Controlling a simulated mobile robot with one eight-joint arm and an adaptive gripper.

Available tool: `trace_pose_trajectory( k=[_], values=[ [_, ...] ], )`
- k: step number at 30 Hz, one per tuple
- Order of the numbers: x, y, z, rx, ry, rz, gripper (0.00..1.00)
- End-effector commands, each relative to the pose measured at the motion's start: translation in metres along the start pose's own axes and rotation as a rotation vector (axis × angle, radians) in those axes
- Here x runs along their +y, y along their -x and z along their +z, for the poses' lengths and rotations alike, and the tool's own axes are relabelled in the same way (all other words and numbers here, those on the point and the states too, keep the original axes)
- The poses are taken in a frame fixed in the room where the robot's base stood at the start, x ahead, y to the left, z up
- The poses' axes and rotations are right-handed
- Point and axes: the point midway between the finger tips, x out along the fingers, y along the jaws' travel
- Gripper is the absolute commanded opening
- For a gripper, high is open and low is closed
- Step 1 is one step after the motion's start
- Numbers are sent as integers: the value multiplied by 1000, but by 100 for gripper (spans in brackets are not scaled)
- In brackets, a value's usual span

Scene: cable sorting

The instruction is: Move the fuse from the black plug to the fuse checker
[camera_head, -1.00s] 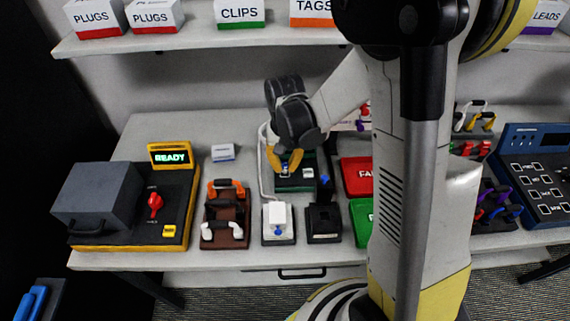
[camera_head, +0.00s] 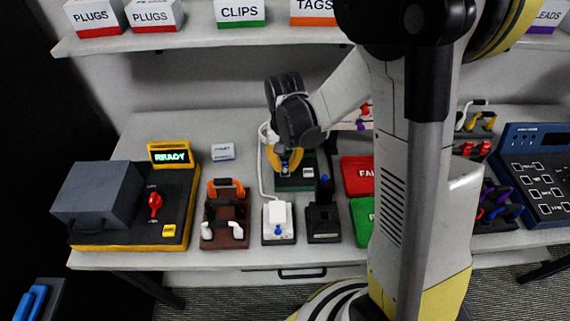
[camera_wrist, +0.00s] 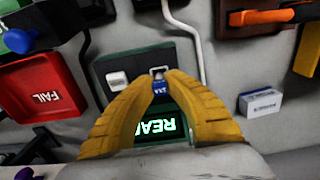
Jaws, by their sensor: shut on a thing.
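My gripper (camera_head: 288,162) is over the left part of the dark green fuse checker (camera_head: 308,184) at the back of the table. In the wrist view its yellow fingers (camera_wrist: 158,80) are shut on a small blue fuse (camera_wrist: 160,88) with white lettering. The fuse is at a metal holder on the checker (camera_wrist: 112,63); whether it is fully seated, I cannot tell. The checker's lit green screen reads READY upside down in the wrist view. The black plug (camera_head: 323,223) stands in front of the checker, right of a white plug (camera_head: 278,222).
A red FAIL tray (camera_head: 357,177) and a green tray (camera_head: 361,218) lie to the right. A machine with a red lever (camera_head: 155,205) and a brown rack (camera_head: 225,233) stand left. A white cable runs beside the checker. A small white label block (camera_head: 222,152) stands left of it.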

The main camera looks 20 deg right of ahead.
Motion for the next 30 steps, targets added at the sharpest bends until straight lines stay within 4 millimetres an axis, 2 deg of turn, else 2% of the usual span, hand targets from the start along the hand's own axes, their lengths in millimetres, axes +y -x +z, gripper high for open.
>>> trace_pose_trajectory(
  k=[17,30],
  values=[
    [0,-1,0,0,0,0,0],
    [0,-10,0,0,0,0,0]
  ],
)
